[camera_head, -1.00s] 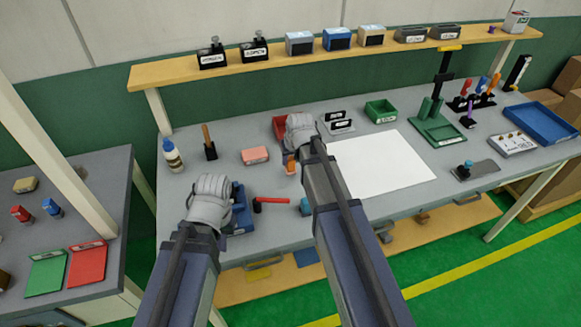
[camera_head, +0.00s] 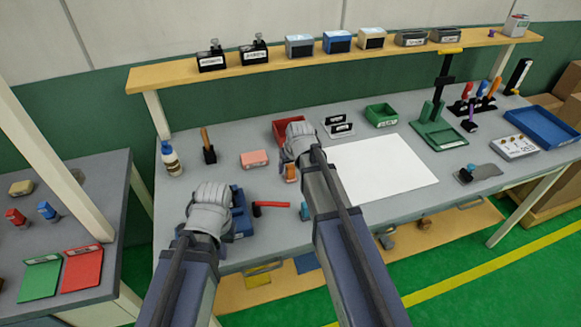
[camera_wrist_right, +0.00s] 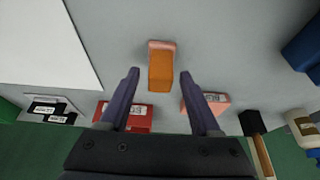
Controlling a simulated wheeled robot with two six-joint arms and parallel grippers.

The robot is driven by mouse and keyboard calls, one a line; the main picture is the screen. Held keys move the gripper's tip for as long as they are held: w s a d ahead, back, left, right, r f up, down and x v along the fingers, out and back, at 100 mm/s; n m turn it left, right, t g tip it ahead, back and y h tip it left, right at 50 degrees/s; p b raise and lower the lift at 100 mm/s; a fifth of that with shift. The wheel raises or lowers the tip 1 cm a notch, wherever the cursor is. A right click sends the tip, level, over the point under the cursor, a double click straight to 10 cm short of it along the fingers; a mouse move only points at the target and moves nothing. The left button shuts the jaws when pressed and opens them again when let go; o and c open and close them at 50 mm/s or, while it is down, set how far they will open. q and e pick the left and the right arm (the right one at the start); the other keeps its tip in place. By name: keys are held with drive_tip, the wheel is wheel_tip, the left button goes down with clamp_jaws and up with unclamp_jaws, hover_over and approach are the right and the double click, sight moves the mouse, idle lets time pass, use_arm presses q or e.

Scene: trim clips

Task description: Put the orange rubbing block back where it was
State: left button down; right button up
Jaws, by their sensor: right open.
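The orange rubbing block (camera_wrist_right: 161,68) stands on the grey bench, between and just beyond the fingertips of my right gripper (camera_wrist_right: 158,82) in the right wrist view. That gripper is open, and its fingers lie on either side of the block without visible contact. In the head view the block (camera_head: 291,173) shows just below my right gripper (camera_head: 297,160), partly covered by it. My left gripper (camera_head: 209,212) is over the blue tray (camera_head: 240,215) at the front left; its fingers are hidden from view.
A pink block (camera_head: 254,159) and a red bin (camera_head: 287,130) are close to the orange block. A red-handled tool (camera_head: 270,204) lies in front. White paper (camera_head: 385,170) covers the bench to the right. A glue bottle (camera_head: 171,158) stands at the left.

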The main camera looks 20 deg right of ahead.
use_arm(q)
drive_tip(key=shift+r, duration=0.15)
use_arm(e)
drive_tip(key=shift+r, duration=0.15)
drive_tip(key=p+v, duration=1.2)
use_arm(q)
wheel_tip(320, 180, up, 11)
drive_tip(key=shift+b, duration=0.3)
use_arm(e)
drive_tip(key=s+a+n+g, duration=0.1)
drive_tip(key=s+a+g, duration=0.1)
drive_tip(key=s+a, duration=0.4)
drive_tip(key=s+a+f+n+g+h, duration=0.1)
drive_tip(key=s+a+n+g, duration=0.1)
drive_tip(key=s+a, duration=0.5)
drive_tip(key=s, duration=0.6)
drive_tip(key=shift+s+a+f+g+h, duration=0.25)
drive_tip(key=shift+g+h, duration=0.05)
drive_tip(key=shift+g, duration=0.1)
use_arm(q)
drive_tip(key=shift+d, duration=0.1)
use_arm(e)
drive_tip(key=shift+d, duration=0.1)
